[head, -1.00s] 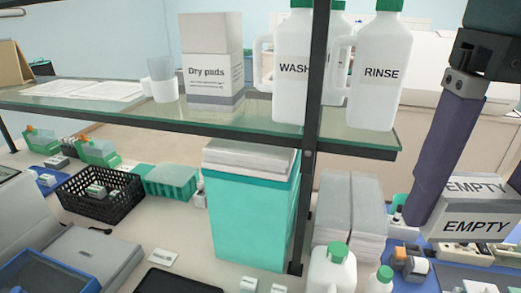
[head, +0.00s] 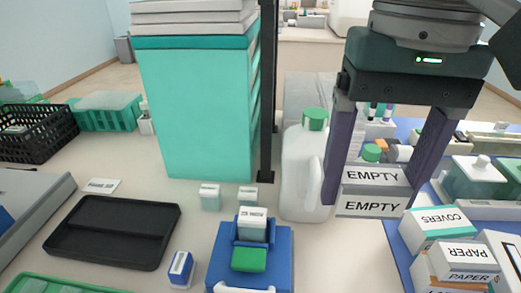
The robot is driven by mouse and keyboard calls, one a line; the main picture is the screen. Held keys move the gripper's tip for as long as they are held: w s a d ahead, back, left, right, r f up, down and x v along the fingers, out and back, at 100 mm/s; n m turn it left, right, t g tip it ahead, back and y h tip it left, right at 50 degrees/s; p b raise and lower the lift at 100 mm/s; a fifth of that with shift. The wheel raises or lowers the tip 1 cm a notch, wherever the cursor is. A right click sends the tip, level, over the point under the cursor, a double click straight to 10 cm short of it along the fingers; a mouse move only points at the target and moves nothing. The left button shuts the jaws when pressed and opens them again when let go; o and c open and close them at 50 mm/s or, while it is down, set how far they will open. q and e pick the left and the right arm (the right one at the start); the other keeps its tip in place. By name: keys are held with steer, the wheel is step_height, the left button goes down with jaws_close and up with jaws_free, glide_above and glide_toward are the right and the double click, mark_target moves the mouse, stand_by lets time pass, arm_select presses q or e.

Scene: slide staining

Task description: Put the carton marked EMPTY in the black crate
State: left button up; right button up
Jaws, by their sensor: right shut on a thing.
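The carton marked EMPTY (head: 370,206) is a small white and grey box with the word on its top and front. My right gripper (head: 373,190) points down and is shut on it, one purple finger on each side. It hangs just right of a white jug with a green cap (head: 303,180); its exact height above the bench is hard to tell. The black crate (head: 42,148) is a mesh basket at the far left, cut by the picture edge, with a small pale item inside. My left gripper is not in view.
A tall teal block (head: 195,115) and a dark shelf post (head: 267,90) stand between carton and crate. A black tray (head: 115,232), a blue holder (head: 250,265) and small cartons lie in front. COVERS (head: 440,228) and PAPER (head: 467,260) boxes stand right.

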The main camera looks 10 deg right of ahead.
mark_target(332, 287)
step_height(332, 287, down, 20)
steer(key=b, duration=0.4)
steer(key=shift+r, duration=0.25)
steer(key=shift+f, duration=0.1)
steer(key=o, duration=1)
